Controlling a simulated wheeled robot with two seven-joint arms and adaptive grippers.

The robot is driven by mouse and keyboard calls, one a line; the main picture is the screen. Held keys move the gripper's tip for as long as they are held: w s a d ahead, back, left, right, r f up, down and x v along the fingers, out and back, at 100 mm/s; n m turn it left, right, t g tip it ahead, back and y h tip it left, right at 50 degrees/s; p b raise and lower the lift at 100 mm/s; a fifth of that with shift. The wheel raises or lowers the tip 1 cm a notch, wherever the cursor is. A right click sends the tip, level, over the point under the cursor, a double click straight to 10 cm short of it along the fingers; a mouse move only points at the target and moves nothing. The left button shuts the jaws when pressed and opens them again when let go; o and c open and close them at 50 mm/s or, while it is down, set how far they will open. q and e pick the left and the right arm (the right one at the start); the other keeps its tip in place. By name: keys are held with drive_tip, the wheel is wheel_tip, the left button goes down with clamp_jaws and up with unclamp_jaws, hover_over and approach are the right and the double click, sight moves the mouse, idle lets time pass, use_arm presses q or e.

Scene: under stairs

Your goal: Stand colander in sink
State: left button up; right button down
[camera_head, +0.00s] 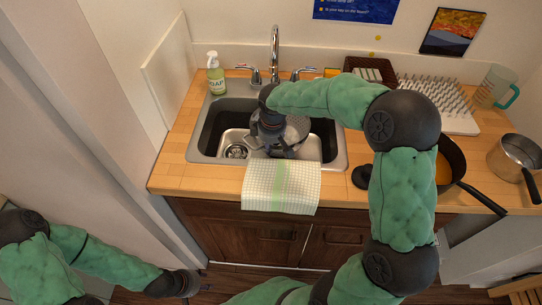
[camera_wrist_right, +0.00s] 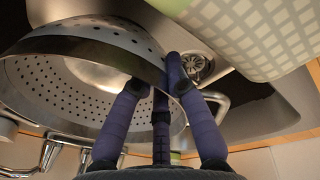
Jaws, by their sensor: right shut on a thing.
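The metal colander (camera_head: 298,130) is in the sink (camera_head: 205,135), partly hidden behind my right gripper (camera_head: 273,148) in the head view. In the right wrist view the perforated colander (camera_wrist_right: 60,85) fills the left side, tilted in that picture. My right gripper (camera_wrist_right: 158,88) is shut on its rim, with fingers on both sides of the wall. The sink drain (camera_wrist_right: 196,66) shows beyond the fingers. I cannot tell whether the colander touches the sink floor. My left gripper (camera_head: 190,284) hangs low at the bottom left, away from the counter; its fingers are unclear.
A soap bottle (camera_head: 215,76) stands at the sink's back left, near the faucet (camera_head: 275,52). A checked towel (camera_head: 281,187) hangs over the front edge. A drying rack (camera_head: 440,98), a pan (camera_head: 452,160) and a pot (camera_head: 515,156) occupy the right counter.

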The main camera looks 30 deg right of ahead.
drive_tip(key=shift+f+b, duration=0.8)
drive_tip(key=shift+f, duration=1.45)
drive_tip(key=shift+f, duration=0.2)
drive_tip(key=c, duration=1.5)
unclamp_jaws()
drive_tip(key=shift+r, duration=0.1)
wheel_tip(320, 180, up, 12)
drive_tip(key=s+p, duration=0.2)
drive_tip(key=p, duration=0.2)
drive_tip(key=shift+a, duration=0.2)
